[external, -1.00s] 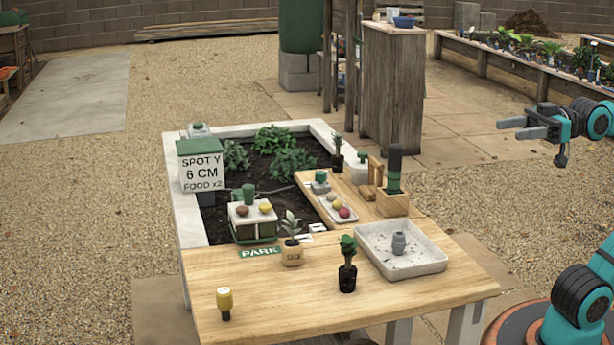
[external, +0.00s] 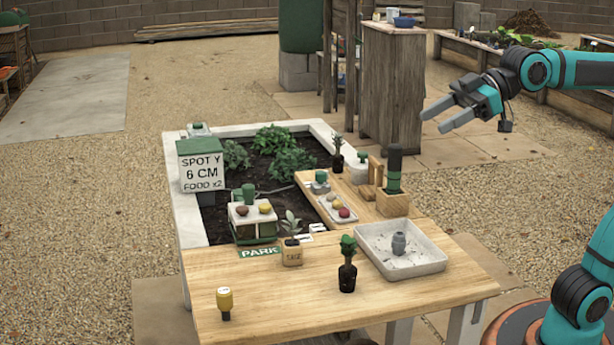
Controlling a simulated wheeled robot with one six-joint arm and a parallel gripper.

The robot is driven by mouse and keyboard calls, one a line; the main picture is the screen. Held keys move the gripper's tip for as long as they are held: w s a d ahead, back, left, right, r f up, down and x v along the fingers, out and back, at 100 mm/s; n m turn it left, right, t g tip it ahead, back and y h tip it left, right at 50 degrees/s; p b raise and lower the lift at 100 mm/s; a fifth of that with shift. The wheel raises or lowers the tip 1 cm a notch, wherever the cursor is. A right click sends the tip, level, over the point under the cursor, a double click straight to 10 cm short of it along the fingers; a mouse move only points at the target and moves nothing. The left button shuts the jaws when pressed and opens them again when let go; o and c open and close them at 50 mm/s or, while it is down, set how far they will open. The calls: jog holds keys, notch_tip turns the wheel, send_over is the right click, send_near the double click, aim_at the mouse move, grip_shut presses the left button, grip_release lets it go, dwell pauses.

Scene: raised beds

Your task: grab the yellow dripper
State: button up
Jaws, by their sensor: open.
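The yellow dripper (external: 224,299) stands upright near the front left corner of the wooden table, with a yellow top and a dark tip below. Nothing touches it. My gripper (external: 434,121) is open and empty, high in the air at the upper right, beyond the table. Its two grey fingers point left and a little down. It is far from the dripper, with the whole width of the table between them.
A sign box (external: 202,168) stands at the bed's left. The table around the dripper is clear.

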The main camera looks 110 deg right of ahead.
jog(key=w+f+g, duration=0.2)
jog(key=w, duration=0.8)
jog(key=w+f+g, duration=0.2)
jog(key=w, duration=0.7)
jog(key=n+g, duration=0.2)
jog(key=g, duration=0.3)
send_near(224, 290)
jog(key=shift+y, duration=0.3)
jog(key=x, duration=0.7)
jog(key=shift+s+d+f, duration=0.25)
jog(key=shift+d+f, duration=0.05)
jog(key=shift+w+x, duration=0.2)
jog(key=shift+x, duration=2.45)
jog(key=shift+a+r, duration=0.1)
jog(key=shift+a, duration=0.05)
jog(key=c, duration=1)
jog(key=shift+c, duration=0.2)
